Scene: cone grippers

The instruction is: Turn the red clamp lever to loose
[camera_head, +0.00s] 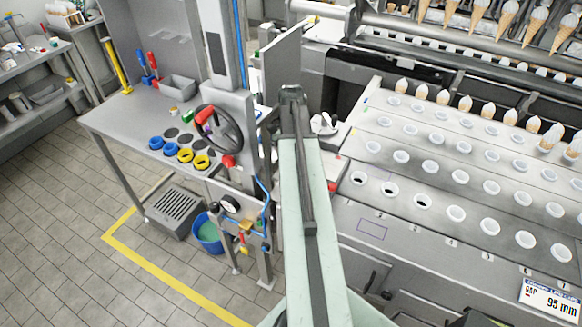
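A black handwheel (238,142) stands on the grey column left of my arm. A red part (205,116) shows at the wheel's upper left, and a red knob-like piece (228,161) sits just below the wheel. Either could be the red clamp lever; I cannot tell which, nor its setting. My pale green arm reaches up from the bottom centre. Its far end, where my gripper (291,93) seems to be, is right of the wheel and apart from both red parts. The fingers are not clear, and nothing is seen held.
A grey bench (120,118) at left holds blue and yellow rings (186,155). A blue bucket (207,238) and a grated box (178,208) stand below it. The conveyor plate (400,225) with cone holders fills the right. Tiled floor is open at lower left.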

